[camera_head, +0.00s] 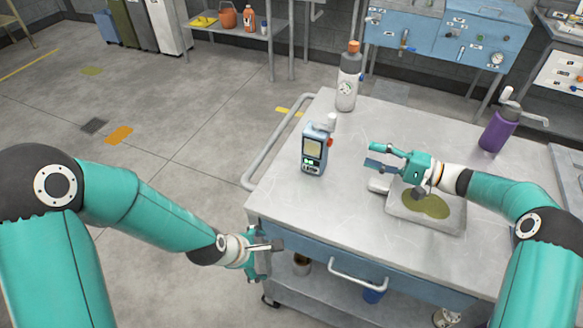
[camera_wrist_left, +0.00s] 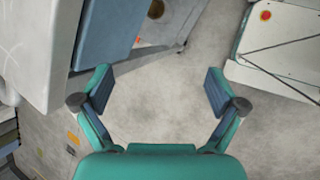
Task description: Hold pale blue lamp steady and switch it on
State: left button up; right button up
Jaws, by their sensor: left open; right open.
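My left gripper (camera_head: 264,260) is open and empty, low beside the cart's near left corner and well apart from the lamp. Its spread fingers also show in the left wrist view (camera_wrist_left: 160,91), with floor between them. My right gripper (camera_head: 371,155) is open and empty above the cart top, to the right of the lamp, its fingers pointing left. Whether the lamp is lit is unclear.
A shallow tray (camera_head: 437,226) with an olive patch lies under my right gripper. A grey bottle (camera_head: 347,88) with an orange cap stands behind the lamp; a purple bottle (camera_head: 497,132) stands far right. A rail (camera_head: 262,160) runs along the cart's left edge.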

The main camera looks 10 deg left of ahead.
pick_arm(q)
jog(key=w+d+r+n+t, duration=0.1)
jog(key=w+r+n, duration=0.1)
jog(key=w+r+n+t, duration=0.1)
jog(key=r+n, duration=0.1)
jog(key=r, duration=0.1)
jog(key=w+d+r+n+t, duration=0.1)
jog(key=w+r+n, duration=0.1)
jog(key=r, duration=0.1)
jog(key=shift+w+d+r+n, duration=0.25)
jog(key=shift+w+d+n, duration=0.05)
jog(key=shift+d+n, duration=0.1)
jog(key=n+t, duration=0.5)
jog(key=n, duration=0.1)
send_near(316, 146)
jog(key=s+a+f, duration=0.1)
jog(key=s+a, duration=0.1)
jog(key=s, duration=0.2)
jog(key=w, duration=0.1)
jog(key=shift+n, duration=0.3)
jog(key=x, duration=1.1)
jog(key=r+x, duration=0.1)
jog(key=x, duration=0.4)
jog(key=shift+w+d, duration=0.2)
jog(key=shift+w, duration=0.3)
jog(key=c, duration=1.6)
pick_arm(e)
grip_shut()
pick_arm(q)
jog(key=shift+s, duration=0.1)
